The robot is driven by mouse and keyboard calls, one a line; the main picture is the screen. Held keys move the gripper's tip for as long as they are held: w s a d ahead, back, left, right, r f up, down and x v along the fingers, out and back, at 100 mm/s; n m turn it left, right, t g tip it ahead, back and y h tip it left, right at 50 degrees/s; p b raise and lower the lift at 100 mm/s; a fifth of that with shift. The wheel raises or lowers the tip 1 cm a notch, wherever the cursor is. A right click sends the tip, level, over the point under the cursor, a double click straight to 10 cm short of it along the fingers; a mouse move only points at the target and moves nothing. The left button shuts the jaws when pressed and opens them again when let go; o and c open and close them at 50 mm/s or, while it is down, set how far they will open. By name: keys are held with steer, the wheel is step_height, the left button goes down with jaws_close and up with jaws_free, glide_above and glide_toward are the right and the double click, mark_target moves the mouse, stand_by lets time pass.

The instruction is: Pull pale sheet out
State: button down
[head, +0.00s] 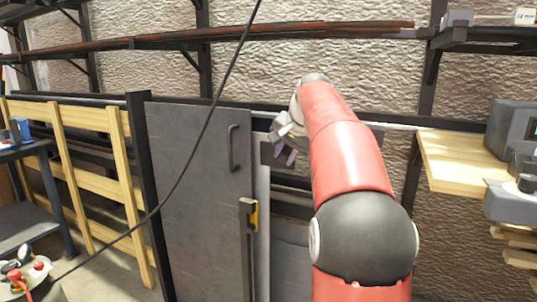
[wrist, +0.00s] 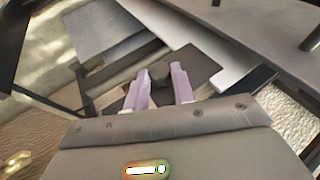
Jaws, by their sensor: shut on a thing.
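A pale sheet (head: 262,225) stands upright as a narrow strip just right of a large grey panel with a handle (head: 195,200). In the wrist view the pale sheet (wrist: 205,48) runs slantwise beside a dark brown panel (wrist: 192,70). My gripper (head: 286,150) is in front of the rack, near the top of the pale strip. In the wrist view my gripper (wrist: 159,75) is shut on a small dark piece between its lilac fingers, against the brown panel. I cannot tell whether this piece belongs to the pale sheet. My arm hides much of the rack.
A yellow-marked latch (head: 250,215) sits on the grey panel's right edge. A wooden slatted frame (head: 80,160) stands left. Wooden boards (head: 455,160) and a grey machine (head: 512,135) stand right. A black cable (head: 205,125) hangs across the view.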

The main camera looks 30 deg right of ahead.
steer(key=s+d+p, duration=0.1)
steer(key=s+d, duration=1.4)
steer(key=s, duration=0.4)
steer(key=shift+p, duration=0.35)
steer(key=c, duration=1.5)
jaws_free()
steer(key=shift+o, duration=0.2)
steer(key=shift+r, duration=0.1)
steer(key=p+v, duration=0.1)
steer(key=v, duration=0.6)
steer(key=shift+s+r, duration=0.2)
steer(key=shift+r, duration=0.1)
steer(key=shift+a, duration=0.1)
